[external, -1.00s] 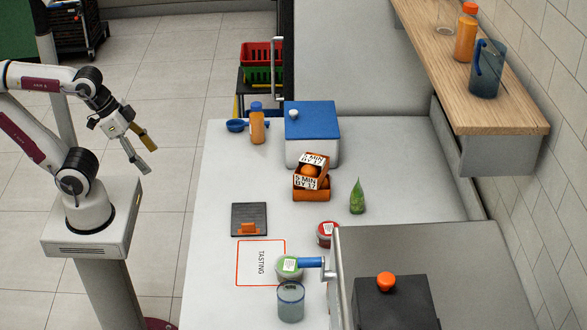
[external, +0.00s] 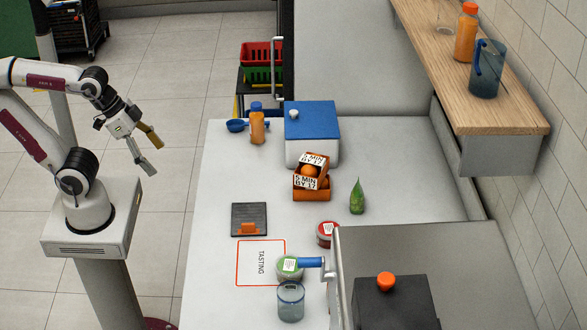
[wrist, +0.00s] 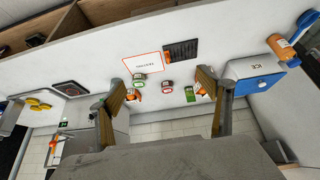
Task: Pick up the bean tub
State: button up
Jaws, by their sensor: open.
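Two small round tubs stand on the white counter, and I cannot read which one holds beans. One tub has a green label (external: 289,267) and sits by the lower right corner of the tasting sheet; it also shows in the wrist view (wrist: 139,77). The other tub is red with a pale label (external: 326,234) and stands further back to the right; it also shows in the wrist view (wrist: 167,85). My gripper (external: 154,158) is open and empty, off the counter's left side, far from both tubs. Its spread fingers show in the wrist view (wrist: 160,92).
A green pouch (external: 357,197), an orange box (external: 311,180), a dark board (external: 249,219) and a blue-lidded cooler (external: 312,140) stand around. The counter's left strip is clear.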

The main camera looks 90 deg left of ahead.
jog(key=w+d+t+h, duration=0.15)
jog(key=w+d, duration=0.25)
jog(key=w, duration=1)
jog(key=n+t+y, duration=0.2)
jog(key=t, duration=0.2)
send_over(319, 230)
jog(key=s+d, duration=0.3)
jog(key=s, duration=0.5)
notch_tip(319, 230, down, 14)
jog(key=w+f+y, duration=0.1)
jog(key=f, duration=0.2)
jog(key=w+a+f+t, duration=0.1)
jog(key=f, duration=0.2)
jog(key=w+f+y, duration=0.1)
jog(key=f, duration=0.2)
jog(key=shift+w+a+f+n+y, duration=0.1)
jog(key=shift+w+a+n+y, duration=0.2)
jog(key=shift+n+y, duration=0.1)
jog(key=shift+w+a+f+t, duration=0.1)
jog(key=shift+f+t, duration=0.25)
jog(key=shift+f, duration=0.2)
jog(key=shift+x, duration=1.3)
jog(key=shift+w, duration=0.1)
